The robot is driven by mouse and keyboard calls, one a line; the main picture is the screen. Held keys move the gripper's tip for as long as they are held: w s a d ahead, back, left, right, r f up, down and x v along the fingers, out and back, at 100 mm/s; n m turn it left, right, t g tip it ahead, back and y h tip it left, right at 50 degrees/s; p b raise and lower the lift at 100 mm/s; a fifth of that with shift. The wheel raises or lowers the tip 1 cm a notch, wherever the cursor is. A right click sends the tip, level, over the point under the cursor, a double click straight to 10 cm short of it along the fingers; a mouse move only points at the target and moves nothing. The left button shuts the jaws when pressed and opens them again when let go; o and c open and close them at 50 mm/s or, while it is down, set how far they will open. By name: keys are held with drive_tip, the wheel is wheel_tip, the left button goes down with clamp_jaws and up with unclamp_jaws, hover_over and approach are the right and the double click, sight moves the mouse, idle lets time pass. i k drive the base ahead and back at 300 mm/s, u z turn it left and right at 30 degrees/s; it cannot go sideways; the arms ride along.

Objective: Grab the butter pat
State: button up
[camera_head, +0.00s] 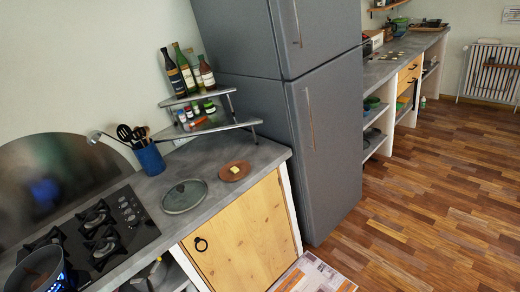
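A small yellow butter pat (235,170) sits on a round brown plate (228,176) on the grey counter. The plate is near the counter's front right corner, left of the fridge. Nothing covers the butter pat. My gripper does not show in this view.
A glass lid (184,197) lies left of the plate. A blue utensil holder (150,159), a two-tier rack (212,126) with bottles and jars, and a black cooktop (100,232) with a pot (40,270) share the counter. The tall grey fridge (315,130) borders its right. Wooden floor (440,200) is open at right.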

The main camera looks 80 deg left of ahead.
sight(235, 170)
drive_tip(key=i, duration=1.8)
drive_tip(key=u, duration=3.2)
drive_tip(key=i, duration=1.05)
drive_tip(key=z, duration=0.05)
